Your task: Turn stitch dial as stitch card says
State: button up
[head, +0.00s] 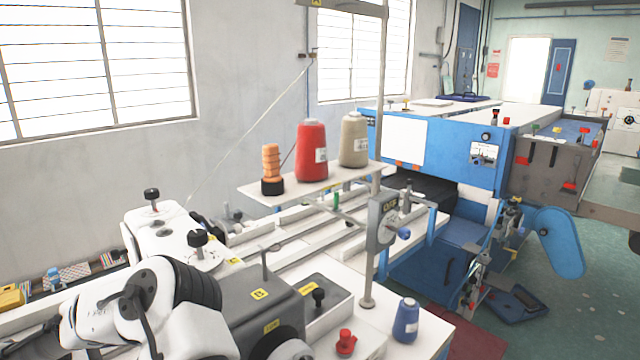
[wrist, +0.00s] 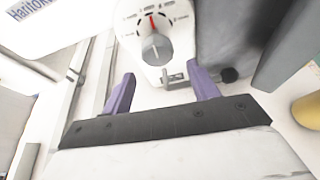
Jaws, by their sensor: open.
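In the wrist view a dial with a grey knob (wrist: 156,48) sits on a white plate with dark marks around it. A red line shows on the plate just above the knob. My gripper (wrist: 160,82) has two purple fingers spread apart, with nothing between the tips. The knob lies just beyond the fingertips, apart from them as far as I can tell. A white surface with partly cut-off dark lettering (wrist: 38,12) is at the top left; I cannot tell whether it is the stitch card. In the head view my arm is at the lower left, and my fingers are not visible.
Beside the dial are a small metal bracket (wrist: 185,78) and a dark grey block (wrist: 225,35). In the head view a shelf holds a red thread cone (head: 312,152) and a beige one (head: 353,140). A blue spool (head: 405,320) and red knob (head: 346,342) stand at the front.

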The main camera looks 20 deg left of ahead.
jog(key=shift+w, duration=0.1)
dwell(0.3)
jog(key=shift+w+d, duration=0.4)
jog(key=shift+w, duration=0.3)
jog(key=shift+w+d, duration=0.35)
jog(key=shift+w, duration=0.35)
jog(key=shift+w+d, duration=0.4)
jog(key=shift+w, duration=0.3)
jog(key=c, duration=1)
jog(key=shift+m+t+y, duration=0.5)
jog(key=shift+m, duration=0.4)
jog(key=shift+c, duration=0.2)
